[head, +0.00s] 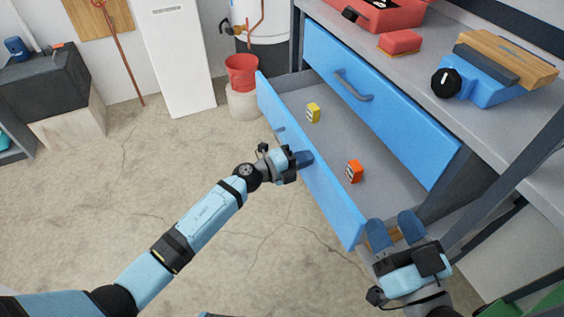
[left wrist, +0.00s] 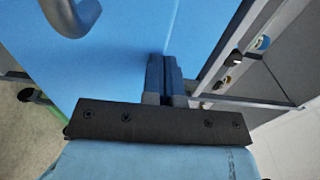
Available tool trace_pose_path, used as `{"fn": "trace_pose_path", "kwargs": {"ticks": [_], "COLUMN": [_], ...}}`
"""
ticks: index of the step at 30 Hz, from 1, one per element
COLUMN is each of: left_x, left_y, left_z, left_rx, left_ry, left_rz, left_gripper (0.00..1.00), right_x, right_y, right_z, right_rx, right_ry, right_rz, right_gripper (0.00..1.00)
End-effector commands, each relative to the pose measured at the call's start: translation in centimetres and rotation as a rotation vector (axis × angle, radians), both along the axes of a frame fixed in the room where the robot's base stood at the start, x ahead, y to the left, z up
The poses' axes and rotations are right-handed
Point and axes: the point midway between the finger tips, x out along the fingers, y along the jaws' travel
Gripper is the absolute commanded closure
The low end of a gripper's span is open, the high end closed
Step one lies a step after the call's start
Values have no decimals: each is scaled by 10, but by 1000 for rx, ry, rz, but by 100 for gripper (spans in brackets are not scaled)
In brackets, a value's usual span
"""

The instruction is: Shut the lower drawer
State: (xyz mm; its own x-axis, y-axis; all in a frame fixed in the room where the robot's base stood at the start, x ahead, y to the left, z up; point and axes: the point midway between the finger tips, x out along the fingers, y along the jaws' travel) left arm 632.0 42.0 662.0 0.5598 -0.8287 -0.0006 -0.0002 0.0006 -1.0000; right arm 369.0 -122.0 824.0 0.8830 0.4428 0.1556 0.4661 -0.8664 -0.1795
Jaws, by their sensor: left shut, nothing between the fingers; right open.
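The lower drawer (head: 320,175) is pulled out below the upper drawer (head: 375,100). Its blue front panel faces the open floor. A yellow block (head: 313,112) and an orange block (head: 354,171) lie inside. My left gripper (head: 305,158) is shut and empty at the middle of the lower drawer's front, overlapping its top edge in the head view. In the left wrist view its closed fingers (left wrist: 165,75) are against or very near a blue panel (left wrist: 120,60); contact is unclear. My right gripper (head: 395,228) is open near the drawer front's right end.
The upper drawer is closed, with a grey handle (head: 353,86). The workbench top (head: 440,95) above holds a red toolbox (head: 375,14), a red box (head: 400,43) and a blue vise-like tool (head: 490,82). A red bucket (head: 241,72) stands beyond the drawer. The floor at left is clear.

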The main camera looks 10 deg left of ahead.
Motion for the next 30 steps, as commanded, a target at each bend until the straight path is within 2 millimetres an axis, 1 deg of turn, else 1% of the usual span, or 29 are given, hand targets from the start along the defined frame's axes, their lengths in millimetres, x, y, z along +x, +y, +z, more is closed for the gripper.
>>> {"fn": "trace_pose_path", "kwargs": {"ticks": [1,4,7,10,13,15,21,26,30], "left_x": [10,25,40,53,64,71,84,88,89], "left_y": [-14,-37,-58,-78,-95,-105,-124,-131,-133], "left_z": [3,1,0,-1,-2,-2,-1,-1,0], "left_rx": [-2,-1,-1,-2,-1,-2,-1,-1,-1], "left_ry": [-2,-2,-2,-1,-2,-1,-1,-1,-1], "left_rz": [-1,-2,-1,-1,-1,-1,0,0,0], "left_gripper": [100,100,100,100,100,100,100,100,100], "right_x": [0,-2,-3,-4,-5,-3,-2,-2,-1], "right_y": [-1,-1,0,1,3,5,7,7,6], "right_z": [-5,-15,-17,-11,1,2,-11,-17,-19], "right_rx": [-8,-13,-4,21,45,42,18,7,1], "right_ry": [19,43,38,4,-38,-32,14,32,40], "right_rz": [-4,-6,-4,1,11,19,32,36,35], "right_gripper": [43,43,43,43,43,43,43,43,43]}}
